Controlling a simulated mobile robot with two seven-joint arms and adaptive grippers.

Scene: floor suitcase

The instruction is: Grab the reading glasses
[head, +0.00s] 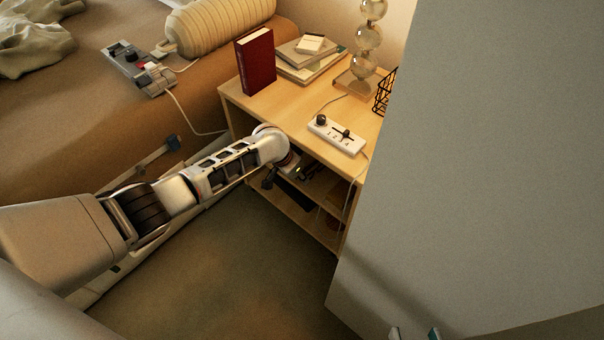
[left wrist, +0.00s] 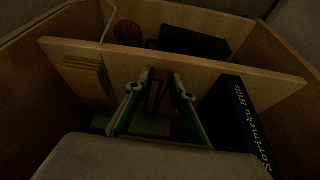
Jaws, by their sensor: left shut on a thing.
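My left arm reaches from the left of the head view into the open side of the wooden nightstand (head: 290,125), where its gripper is largely hidden. In the left wrist view my left gripper (left wrist: 160,78), with green-edged fingers, is shut on a thin dark thing (left wrist: 155,96). It is too dark to tell for sure that this is the reading glasses. I see no other glasses. My right gripper (head: 414,334) shows only its fingertips at the bottom edge of the head view, apart and away from the nightstand.
In the left wrist view a dark book (left wrist: 238,120) stands right of the fingers, a tan stack (left wrist: 86,75) is at left, and a black box (left wrist: 195,42) lies beyond the board (left wrist: 225,75). A red book (head: 256,62) and white power strip (head: 337,134) are on top. A grey panel (head: 480,180) blocks the right.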

